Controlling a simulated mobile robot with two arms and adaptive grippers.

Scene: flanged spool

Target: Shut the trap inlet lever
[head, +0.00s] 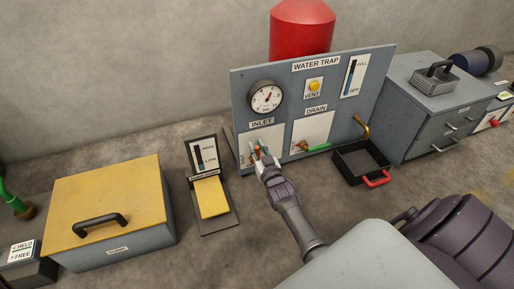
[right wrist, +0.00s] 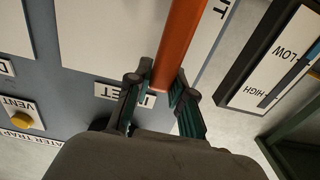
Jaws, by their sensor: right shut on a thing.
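The grey water trap panel (head: 215,110) stands against the wall side, with an INLET plate on its left and a DRAIN plate on its right. My right gripper (head: 262,157) is at the INLET plate. In the right wrist view, the orange inlet lever (right wrist: 180,45) passes between the fingers of my right gripper (right wrist: 162,98), which are shut on it. In the head view the gripper covers most of the lever, so its angle there is hard to tell. The INLET label (right wrist: 112,91) shows upside down behind the fingers. My left gripper is out of view.
The green drain lever (head: 318,148) lies roughly level on the DRAIN plate. A black tray (head: 345,170) with a red handle sits below it. A gauge stand with a yellow pedal (head: 211,198) and a yellow-lidded box (head: 130,185) stand left; a grey drawer cabinet (head: 420,115) stands right.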

